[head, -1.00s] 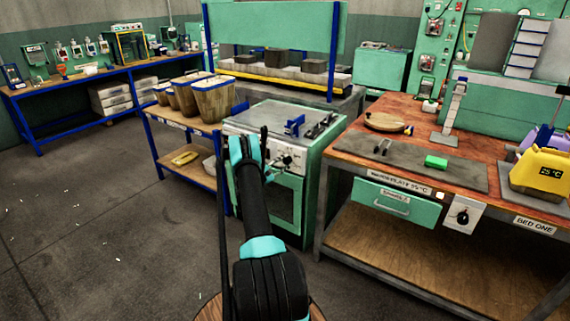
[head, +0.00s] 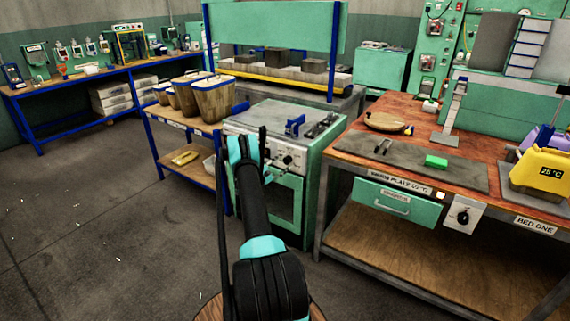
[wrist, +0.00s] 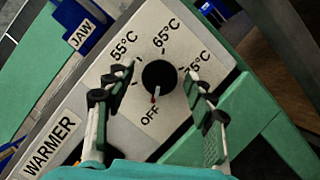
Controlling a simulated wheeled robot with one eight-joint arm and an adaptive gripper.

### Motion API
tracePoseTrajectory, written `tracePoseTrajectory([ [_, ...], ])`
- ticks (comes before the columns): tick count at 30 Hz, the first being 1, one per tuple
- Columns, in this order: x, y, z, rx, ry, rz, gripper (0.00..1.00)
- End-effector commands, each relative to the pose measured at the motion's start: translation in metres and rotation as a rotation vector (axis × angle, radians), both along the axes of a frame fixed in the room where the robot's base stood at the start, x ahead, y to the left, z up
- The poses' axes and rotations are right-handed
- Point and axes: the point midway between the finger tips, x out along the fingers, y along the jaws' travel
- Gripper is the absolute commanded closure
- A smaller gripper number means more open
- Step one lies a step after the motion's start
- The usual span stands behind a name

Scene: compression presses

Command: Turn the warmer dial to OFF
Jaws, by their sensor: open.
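The warmer dial (wrist: 160,75) is a round black knob on a pale panel marked 55°C, 65°C, a partly hidden 75°C and OFF. Its red pointer mark is at the bottom, towards the OFF label (wrist: 150,115). A WARMER label (wrist: 50,147) is on the same panel. My gripper (wrist: 158,74) is open, with one finger on each side of the dial and a visible gap on both sides. In the head view my gripper (head: 250,138) is in front of the green oven-like unit (head: 308,190), beside its front panel knob (head: 287,160).
A low table with tapered bins (head: 213,98) stands left of the unit. A wooden bench (head: 455,270) with a drawer and another knob (head: 462,216) stands to the right.

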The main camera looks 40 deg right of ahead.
Motion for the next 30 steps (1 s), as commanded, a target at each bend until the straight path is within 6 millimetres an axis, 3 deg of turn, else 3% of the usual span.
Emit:
tracePoseTrajectory([
  [12, -0.003, 0.079, -0.016, 0.001, 0.0, 0.003, 0.45],
  [16, -0.004, 0.097, -0.02, 0.0, 0.0, 0.002, 0.45],
  [21, -0.006, 0.108, -0.022, 0.001, 0.0, 0.0, 0.45],
  [30, -0.006, 0.11, -0.022, 0.0, 0.0, 0.0, 0.45],
])
